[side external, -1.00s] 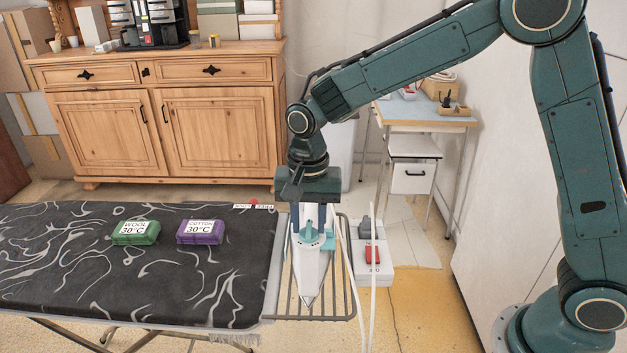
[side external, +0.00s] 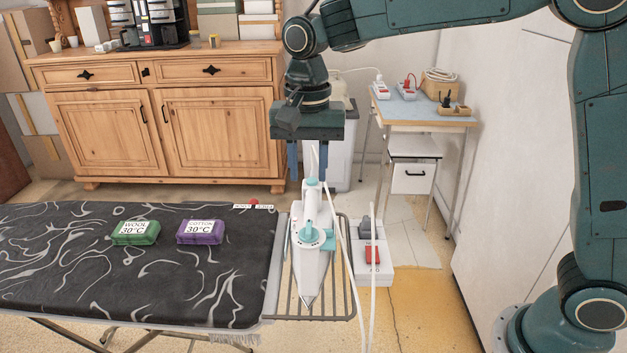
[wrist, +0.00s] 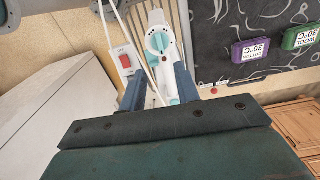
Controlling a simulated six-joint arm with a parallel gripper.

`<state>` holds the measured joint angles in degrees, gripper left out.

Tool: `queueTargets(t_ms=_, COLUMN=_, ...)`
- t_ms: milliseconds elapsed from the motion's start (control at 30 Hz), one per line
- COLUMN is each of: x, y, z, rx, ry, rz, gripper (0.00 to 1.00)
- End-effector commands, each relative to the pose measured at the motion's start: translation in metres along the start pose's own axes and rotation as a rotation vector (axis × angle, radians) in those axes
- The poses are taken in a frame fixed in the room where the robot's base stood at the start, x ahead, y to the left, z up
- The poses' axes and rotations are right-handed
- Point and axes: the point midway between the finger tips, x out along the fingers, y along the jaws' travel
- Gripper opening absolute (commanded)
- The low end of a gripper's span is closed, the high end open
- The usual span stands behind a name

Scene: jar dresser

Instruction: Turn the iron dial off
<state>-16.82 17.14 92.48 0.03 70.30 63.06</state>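The white and teal iron (side external: 312,268) rests on the wire rack at the right end of the ironing board, its tip toward the viewer. Its round teal dial (side external: 309,236) is on top; it also shows in the wrist view (wrist: 160,42). I cannot read the dial's setting. My gripper (side external: 307,178) points down above the rear of the iron, apart from the dial. Its two blue fingers are spread with nothing held between them. In the wrist view, the fingertips of my gripper (wrist: 158,82) flank the iron's rear, with the dial beyond them.
A grey box with a red switch (side external: 372,254) sits right of the iron, with white cables close by. Green wool (side external: 136,232) and purple cotton (side external: 200,231) blocks lie on the dark ironing board (side external: 70,270). A wooden dresser (side external: 150,120) stands behind.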

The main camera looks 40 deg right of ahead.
Motion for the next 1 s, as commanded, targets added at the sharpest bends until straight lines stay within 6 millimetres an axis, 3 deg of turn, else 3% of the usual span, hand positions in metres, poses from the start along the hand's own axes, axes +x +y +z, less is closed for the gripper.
queueTargets(t_ms=233, x=-0.020, y=0.000, z=0.000, rx=0.000, ry=0.000, rz=-0.001, gripper=0.32)
queueTargets(t_ms=733, x=-0.024, y=0.002, z=0.000, rx=-0.005, ry=0.001, rz=-0.003, gripper=0.32)
queueTargets(t_ms=1000, x=-0.038, y=0.029, z=0.001, rx=-0.072, ry=0.025, rz=-0.042, gripper=0.32)
